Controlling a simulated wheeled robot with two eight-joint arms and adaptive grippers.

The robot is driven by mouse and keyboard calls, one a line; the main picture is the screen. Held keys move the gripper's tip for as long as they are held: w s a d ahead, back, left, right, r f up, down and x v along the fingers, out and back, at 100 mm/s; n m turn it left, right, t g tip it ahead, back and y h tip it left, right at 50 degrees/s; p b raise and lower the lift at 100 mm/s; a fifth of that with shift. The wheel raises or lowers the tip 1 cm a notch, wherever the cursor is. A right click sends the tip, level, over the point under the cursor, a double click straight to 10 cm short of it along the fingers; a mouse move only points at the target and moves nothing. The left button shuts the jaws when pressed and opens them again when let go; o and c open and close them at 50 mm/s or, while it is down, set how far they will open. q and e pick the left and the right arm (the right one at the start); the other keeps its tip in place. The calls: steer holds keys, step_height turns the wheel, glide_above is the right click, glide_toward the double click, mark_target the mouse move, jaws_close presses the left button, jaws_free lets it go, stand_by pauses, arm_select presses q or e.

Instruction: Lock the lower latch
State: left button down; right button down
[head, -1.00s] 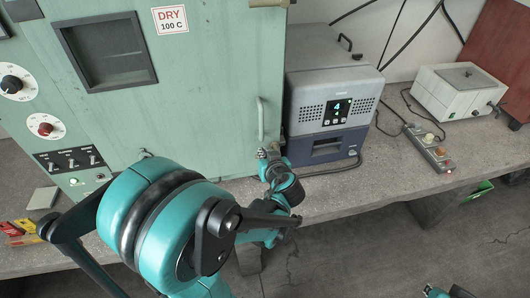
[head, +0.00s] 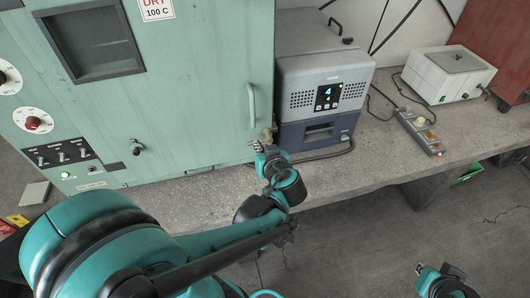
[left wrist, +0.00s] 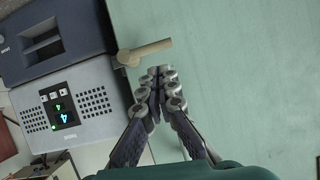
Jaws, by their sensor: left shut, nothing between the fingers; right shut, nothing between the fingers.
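The lower latch (head: 267,134) is at the lower right edge of the green cabinet door (head: 205,110). In the left wrist view it is a beige lever (left wrist: 148,52) with its collar at the door edge and its arm lying across the door face. My left gripper (head: 257,147) is just below the latch in the head view, partly overlapping it. In the left wrist view my left gripper's fingertips (left wrist: 158,82) are together, empty and close to the lever, with a small gap showing. My right gripper (head: 422,269) is shut and empty at the bottom right, away from the cabinet.
A grey and blue instrument (head: 323,85) with a lit display stands right beside the door edge. A vertical door handle (head: 252,104) is above the latch. A power strip (head: 420,131) and a white box (head: 448,73) are farther right. The bench front (head: 200,195) is mostly clear.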

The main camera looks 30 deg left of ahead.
arm_select(q)
steer(key=v, duration=0.6)
steer(key=shift+s+d, duration=0.15)
steer(key=shift+d, duration=0.05)
steer(key=s+d+f+m+h, duration=0.2)
steer(key=d+m+h, duration=0.2)
steer(key=d+h, duration=0.1)
steer(key=s+d+f+m+g+h, duration=0.1)
steer(key=s+d+f+m+h, duration=0.1)
steer(key=d+m+h, duration=0.3)
steer(key=shift+s+d, duration=0.55)
steer(key=shift+d, duration=0.15)
